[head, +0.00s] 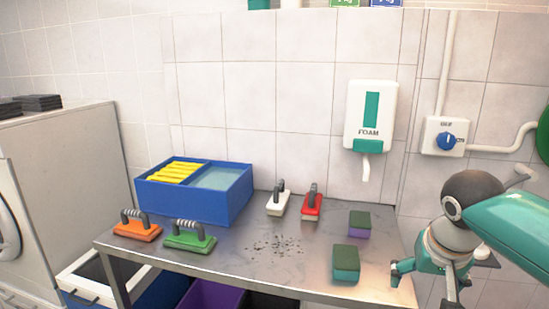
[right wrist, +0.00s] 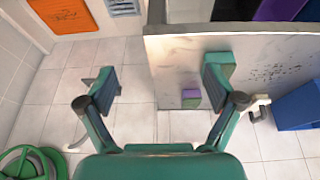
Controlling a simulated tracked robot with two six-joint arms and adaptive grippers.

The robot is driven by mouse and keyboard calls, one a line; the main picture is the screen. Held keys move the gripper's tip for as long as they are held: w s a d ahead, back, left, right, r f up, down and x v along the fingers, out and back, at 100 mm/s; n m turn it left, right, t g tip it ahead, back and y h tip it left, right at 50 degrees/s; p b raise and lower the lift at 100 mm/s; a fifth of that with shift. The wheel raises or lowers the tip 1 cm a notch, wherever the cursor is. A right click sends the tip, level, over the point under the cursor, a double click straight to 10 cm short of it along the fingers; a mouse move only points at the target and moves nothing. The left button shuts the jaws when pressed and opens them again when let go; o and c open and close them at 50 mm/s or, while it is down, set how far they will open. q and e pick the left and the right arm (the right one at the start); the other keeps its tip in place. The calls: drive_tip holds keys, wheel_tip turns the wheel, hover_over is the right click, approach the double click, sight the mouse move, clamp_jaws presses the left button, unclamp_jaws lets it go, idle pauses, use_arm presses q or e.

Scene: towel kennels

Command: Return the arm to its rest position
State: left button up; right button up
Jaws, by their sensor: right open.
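My right gripper (head: 425,285) hangs off the right edge of the steel table (head: 315,257), its arm coming in from the right. In the right wrist view my right gripper (right wrist: 160,88) has its two fingers wide apart with nothing between them. A teal-and-green sponge (head: 346,264) lies on the table near its front right, left of the gripper and apart from it. A green-and-purple sponge (head: 359,224) lies behind it. My left gripper is not in view.
A blue two-part box (head: 220,207) holds yellow cloths at the back left. Orange (head: 138,231), green (head: 190,242), white (head: 278,202) and red (head: 312,207) handled brushes stand on the table. Dark specks (head: 277,245) lie mid-table. A foam dispenser (head: 371,115) hangs on the wall.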

drive_tip(key=s+a+f+g+p, duration=0.1)
drive_tip(key=s+f+g+p, duration=0.15)
drive_tip(key=f, duration=0.75)
drive_tip(key=s+a+f+g+p, duration=0.15)
drive_tip(key=f+g, duration=0.25)
drive_tip(key=f, duration=0.6)
drive_tip(key=s+a+f+t+y+p, duration=0.1)
drive_tip(key=s+a+f+y+p, duration=0.1)
drive_tip(key=s+a+f, duration=0.3)
drive_tip(key=s+a+f+n+t+y+p, duration=0.1)
drive_tip(key=s+a+f, duration=0.5)
drive_tip(key=f, duration=0.7)
drive_tip(key=shift+s+a+f+t+y+p, duration=0.2)
drive_tip(key=shift+s+t+y+p, duration=0.4)
drive_tip(key=shift+s+y, duration=0.65)
